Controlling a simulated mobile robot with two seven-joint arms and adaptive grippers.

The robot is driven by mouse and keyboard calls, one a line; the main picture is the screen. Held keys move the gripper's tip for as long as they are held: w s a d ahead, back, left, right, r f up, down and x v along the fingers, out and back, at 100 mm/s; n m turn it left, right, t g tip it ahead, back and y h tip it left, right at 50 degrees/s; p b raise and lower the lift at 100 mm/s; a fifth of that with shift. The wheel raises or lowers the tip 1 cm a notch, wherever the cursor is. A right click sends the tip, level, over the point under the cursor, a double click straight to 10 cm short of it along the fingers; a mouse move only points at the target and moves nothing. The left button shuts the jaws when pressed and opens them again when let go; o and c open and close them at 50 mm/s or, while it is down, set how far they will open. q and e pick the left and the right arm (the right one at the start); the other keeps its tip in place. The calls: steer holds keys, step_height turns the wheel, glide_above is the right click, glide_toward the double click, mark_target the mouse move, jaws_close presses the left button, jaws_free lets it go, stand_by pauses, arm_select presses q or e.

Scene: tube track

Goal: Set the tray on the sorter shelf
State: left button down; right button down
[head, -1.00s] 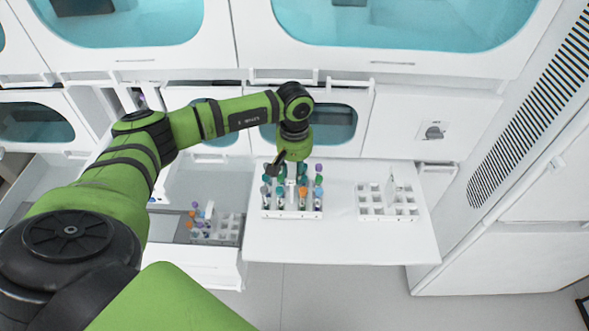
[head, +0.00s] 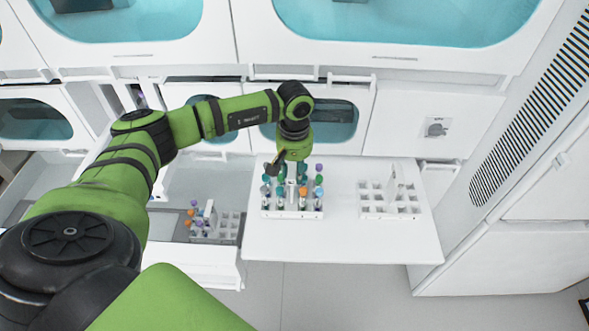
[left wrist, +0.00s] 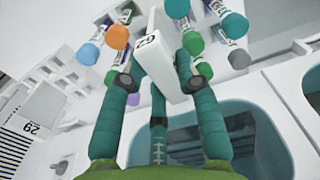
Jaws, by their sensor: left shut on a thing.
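The tray (head: 292,214) is a white rack full of tubes with blue, green, orange and purple caps, at the left part of the white shelf (head: 340,240). My left gripper (head: 284,166) is above its middle, shut on the tray's upright handle. In the left wrist view the green fingers (left wrist: 160,75) close around the white numbered handle (left wrist: 163,52), with capped tubes on both sides. The tray looks level and on or just above the shelf; I cannot tell whether it touches. My right gripper is not in view.
A second white rack (head: 388,212), empty of tubes, stands to the right on the same shelf. Cabinet fronts stand behind the shelf. A bare strip of shelf lies between the two racks.

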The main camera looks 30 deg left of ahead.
arm_select(q)
steer(key=shift+f, duration=0.1)
steer(key=c, duration=0.8)
jaws_free()
step_height(320, 180, up, 12)
steer(key=shift+d+f, duration=0.1)
stand_by(0.8)
